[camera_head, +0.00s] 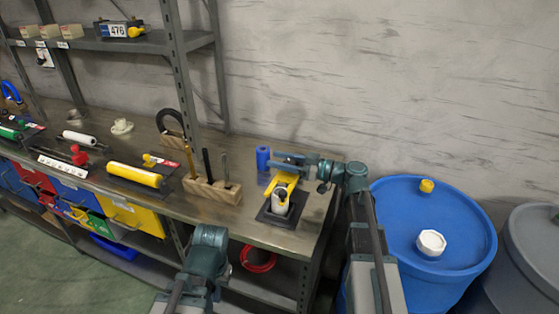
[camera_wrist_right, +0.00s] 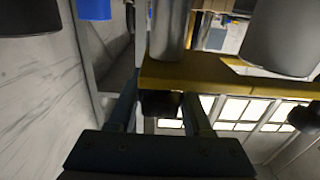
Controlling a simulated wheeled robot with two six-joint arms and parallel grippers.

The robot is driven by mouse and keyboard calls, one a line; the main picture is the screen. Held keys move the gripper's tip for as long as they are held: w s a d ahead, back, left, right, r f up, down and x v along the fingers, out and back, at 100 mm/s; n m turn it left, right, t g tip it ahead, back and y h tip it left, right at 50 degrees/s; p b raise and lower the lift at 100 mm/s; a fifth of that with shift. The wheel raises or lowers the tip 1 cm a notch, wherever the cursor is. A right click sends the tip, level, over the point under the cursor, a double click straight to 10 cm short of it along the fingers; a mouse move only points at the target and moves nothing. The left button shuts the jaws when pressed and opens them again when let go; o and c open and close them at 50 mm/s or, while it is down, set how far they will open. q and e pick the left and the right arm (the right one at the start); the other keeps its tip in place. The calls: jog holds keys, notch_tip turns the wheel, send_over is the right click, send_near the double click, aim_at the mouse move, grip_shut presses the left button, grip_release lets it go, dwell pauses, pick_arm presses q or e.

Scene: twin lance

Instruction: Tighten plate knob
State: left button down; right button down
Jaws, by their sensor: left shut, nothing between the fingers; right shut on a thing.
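A yellow plate (camera_head: 283,183) sits on a device with a pale cylinder and a dark square base (camera_head: 270,216) near the right end of the bench. My right gripper (camera_head: 290,162) is at the plate's far end. In the right wrist view, the yellow plate (camera_wrist_right: 215,80) crosses the picture and a dark knob (camera_wrist_right: 160,103) is at its edge between my fingers. My right gripper (camera_wrist_right: 158,110) is shut on this knob. My left gripper (camera_head: 209,236) is shut and empty, low in front of the bench, its fingertips mostly hidden.
A blue cylinder (camera_head: 263,158) stands behind the device. A wooden tool block (camera_head: 212,190) stands left of it, with a yellow roller (camera_head: 135,174) further left. A shelf post (camera_head: 189,100) rises from the bench. A blue drum (camera_head: 440,205) stands at right.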

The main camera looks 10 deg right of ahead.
jog(key=shift+m+t+h, duration=0.3)
jog(key=shift+t, duration=0.1)
jog(key=m+t+h, duration=0.2)
jog(key=t+h, duration=0.1)
jog(key=shift+w+d+m, duration=0.15)
jog(key=shift+d+m, duration=0.05)
jog(key=shift+m, duration=0.2)
jog(key=shift+w+d+m+t+h, duration=0.2)
jog(key=shift+m+t+h, duration=0.4)
jog(key=shift+h, duration=0.35)
jog(key=shift+w+d+m+t+h, duration=0.1)
jog(key=shift+d+m+t+h, duration=0.1)
jog(key=shift+m+t+h, duration=0.45)
jog(key=shift+w+d+m+t+h, duration=0.2)
jog(key=shift+m+t+h, duration=0.15)
jog(key=shift+m+h, duration=0.65)
jog(key=shift+h, duration=0.5)
jog(key=shift+c, duration=1.6)
grip_release()
jog(key=shift+s, duration=0.1)
